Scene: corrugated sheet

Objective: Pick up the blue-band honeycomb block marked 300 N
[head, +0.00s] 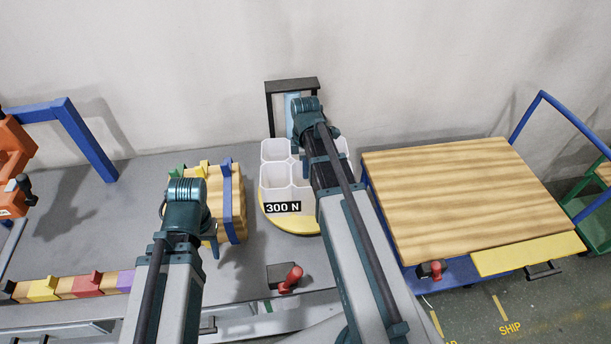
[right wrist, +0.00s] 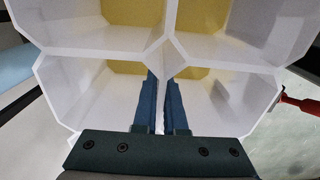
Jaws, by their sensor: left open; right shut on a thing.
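A white honeycomb block (head: 275,175) with several open cells stands on a round yellow plate (head: 290,222). A black label (head: 283,208) reading 300 N is at its front. I see no blue band on the visible part; my right arm covers its right side. In the right wrist view, my right gripper (right wrist: 160,100) is shut on a thin wall between cells of the honeycomb block (right wrist: 110,60), with yellow showing through the cells. In the head view that gripper's fingers are hidden. My left gripper (head: 187,225) is open, above the left table near a blue-strapped wooden-looking stack (head: 236,205).
A dark frame (head: 291,83) stands behind the block. A red-knobbed device (head: 290,280) sits at the front edge. Coloured blocks (head: 85,284) line the left front. A cart with a wooden top (head: 470,200) stands right. Grey tabletop is bare at left.

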